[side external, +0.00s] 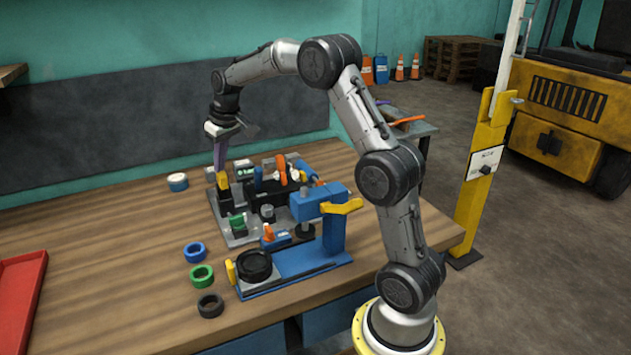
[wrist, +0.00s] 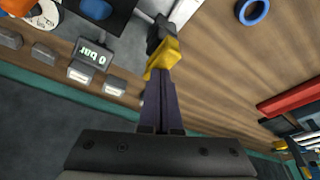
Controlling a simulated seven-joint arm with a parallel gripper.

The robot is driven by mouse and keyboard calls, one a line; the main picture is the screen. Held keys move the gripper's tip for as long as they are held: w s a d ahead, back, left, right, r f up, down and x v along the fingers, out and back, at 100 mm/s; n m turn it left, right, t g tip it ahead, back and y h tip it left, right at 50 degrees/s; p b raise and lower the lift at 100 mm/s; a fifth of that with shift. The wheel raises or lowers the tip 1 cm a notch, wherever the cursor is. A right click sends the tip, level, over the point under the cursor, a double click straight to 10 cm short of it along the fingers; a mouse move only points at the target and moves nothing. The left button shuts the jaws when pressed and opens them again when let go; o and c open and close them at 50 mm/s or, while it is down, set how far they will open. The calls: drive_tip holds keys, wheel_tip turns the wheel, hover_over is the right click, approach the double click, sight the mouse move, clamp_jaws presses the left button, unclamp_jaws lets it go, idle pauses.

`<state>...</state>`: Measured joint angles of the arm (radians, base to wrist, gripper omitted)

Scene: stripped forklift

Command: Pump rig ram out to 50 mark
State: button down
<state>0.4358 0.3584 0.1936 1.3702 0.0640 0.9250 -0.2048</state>
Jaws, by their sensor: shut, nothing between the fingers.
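The rig (side external: 240,238) is a grey plate crowded with black blocks, green parts and orange levers, on the wooden bench. A yellow lever end (side external: 222,181) stands up at its left side; it also shows in the wrist view (wrist: 163,55). My gripper (side external: 219,168) points down with its fingers together at the yellow end. In the wrist view the fingertips (wrist: 161,76) meet or overlap its near edge; I cannot tell whether they touch. A small display (wrist: 94,52) reads 0 bar. I cannot make out the ram or the 50 mark.
A blue press (side external: 325,215) with a yellow handle stands right of the rig. Blue (side external: 195,252), green (side external: 201,276) and black (side external: 210,305) rings lie in front. A red tray (side external: 20,295) is at the left edge. The bench left of the rig is mostly clear.

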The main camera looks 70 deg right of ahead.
sight(222, 174)
drive_tip(key=shift+f, duration=1.75)
drive_tip(key=shift+r, duration=2.55)
drive_tip(key=shift+f, duration=0.2)
idle(0.6)
drive_tip(key=shift+r, duration=0.2)
idle(1.5)
drive_tip(key=shift+r, duration=0.1)
idle(0.4)
drive_tip(key=shift+r, duration=2.4)
